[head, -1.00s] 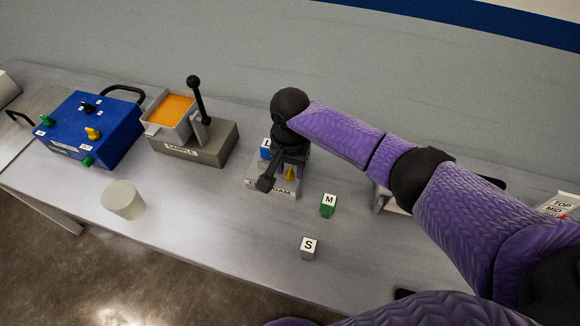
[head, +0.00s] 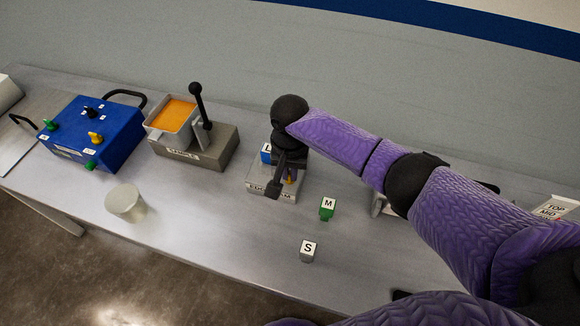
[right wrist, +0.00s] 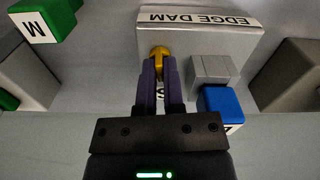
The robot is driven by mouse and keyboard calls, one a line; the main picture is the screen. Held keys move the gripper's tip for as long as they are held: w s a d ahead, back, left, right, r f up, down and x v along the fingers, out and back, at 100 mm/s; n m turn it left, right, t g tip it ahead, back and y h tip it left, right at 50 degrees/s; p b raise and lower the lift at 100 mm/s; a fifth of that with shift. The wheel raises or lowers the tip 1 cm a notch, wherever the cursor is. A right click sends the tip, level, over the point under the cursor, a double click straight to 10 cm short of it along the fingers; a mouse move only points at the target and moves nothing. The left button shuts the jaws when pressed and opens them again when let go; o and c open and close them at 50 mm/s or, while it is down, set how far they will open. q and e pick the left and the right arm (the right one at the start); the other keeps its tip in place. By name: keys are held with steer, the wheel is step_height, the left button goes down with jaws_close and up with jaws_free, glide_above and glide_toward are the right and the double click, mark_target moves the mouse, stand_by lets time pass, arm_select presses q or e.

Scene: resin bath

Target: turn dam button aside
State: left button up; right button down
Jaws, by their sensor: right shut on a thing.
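The dam unit is a light grey box (head: 260,193) labelled EDGE DAM, in the middle of the table; it shows upside down in the right wrist view (right wrist: 196,44). Its yellow button (right wrist: 158,51) stands on the near face in the wrist view. My right gripper (right wrist: 160,68) is shut on this button, one finger on each side; its tips hide part of the button. In the head view my right gripper (head: 290,178) reaches down over the box and covers much of it. My left gripper is not in view.
A blue cube (right wrist: 222,106) and a grey block (right wrist: 212,71) sit close beside my right fingers. A green M cube (head: 327,208) and grey S cube (head: 308,251) stand nearby. The SAMPLE unit (head: 205,151), blue control box (head: 112,130) and pale cup (head: 125,202) are left.

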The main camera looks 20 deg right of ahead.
steer(key=n+p, duration=0.1)
steer(key=n, duration=0.1)
steer(key=shift+r+n+p, duration=0.15)
steer(key=shift+n+p, duration=0.2)
steer(key=shift+n, duration=0.05)
steer(key=n+p, duration=0.1)
steer(key=n, duration=0.3)
steer(key=shift+p, duration=0.3)
steer(key=n, duration=0.3)
steer(key=shift+p, duration=0.3)
steer(key=n, duration=0.3)
steer(key=shift+n, duration=0.3)
steer(key=shift+f+n, duration=0.2)
steer(key=shift+n, duration=0.9)
steer(key=shift+n+p, duration=0.3)
steer(key=c, duration=0.7)
jaws_free()
steer(key=shift+c, duration=0.2)
